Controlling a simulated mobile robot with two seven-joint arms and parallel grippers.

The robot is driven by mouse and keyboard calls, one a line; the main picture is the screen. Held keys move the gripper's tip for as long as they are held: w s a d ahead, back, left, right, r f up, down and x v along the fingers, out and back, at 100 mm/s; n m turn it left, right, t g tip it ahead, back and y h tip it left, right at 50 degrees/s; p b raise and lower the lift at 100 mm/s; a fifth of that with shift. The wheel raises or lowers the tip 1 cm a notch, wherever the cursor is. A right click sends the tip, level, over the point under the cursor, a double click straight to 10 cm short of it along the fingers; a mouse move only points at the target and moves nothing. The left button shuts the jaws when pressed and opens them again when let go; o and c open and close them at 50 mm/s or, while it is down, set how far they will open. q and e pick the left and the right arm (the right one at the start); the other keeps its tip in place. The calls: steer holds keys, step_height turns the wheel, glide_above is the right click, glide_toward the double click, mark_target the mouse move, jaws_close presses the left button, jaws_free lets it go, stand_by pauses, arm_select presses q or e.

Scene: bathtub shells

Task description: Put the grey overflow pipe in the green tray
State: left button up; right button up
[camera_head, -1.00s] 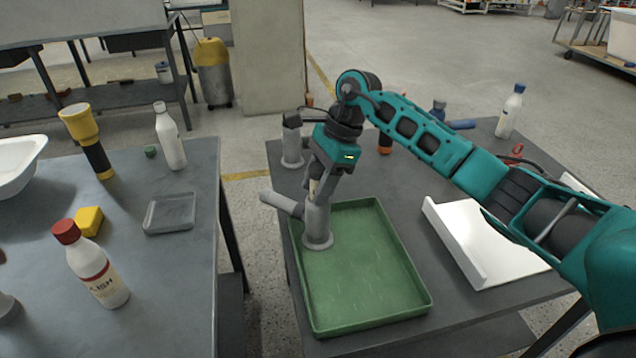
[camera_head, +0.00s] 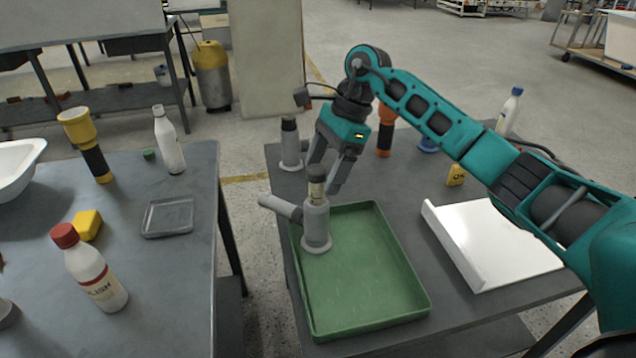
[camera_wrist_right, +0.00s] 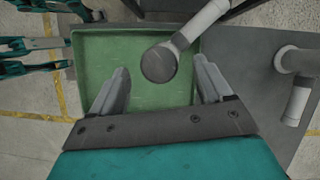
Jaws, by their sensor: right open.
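The grey overflow pipe (camera_head: 316,222) stands upright on its round foot in the far left corner of the green tray (camera_head: 405,285). Its side branch points left over the tray's rim, and its upper end has a dark and yellowish band. My right gripper (camera_head: 321,180) is open just above and behind the pipe's top, with nothing between its fingers. In the right wrist view the pipe (camera_wrist_right: 160,64) shows beyond the open fingers, over the green tray (camera_wrist_right: 92,62). My left gripper does not show.
A second grey pipe (camera_head: 290,148) stands behind the tray; it also shows in the wrist view (camera_wrist_right: 296,100). A white angled panel (camera_head: 490,245) lies right of the tray. An orange-and-black item (camera_head: 385,138) stands behind. A separate left table (camera_head: 165,290) holds bottles and a small grey tray.

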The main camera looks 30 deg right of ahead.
steer(key=v, duration=0.7)
steer(key=shift+r, duration=0.2)
steer(key=shift+s+d, duration=0.1)
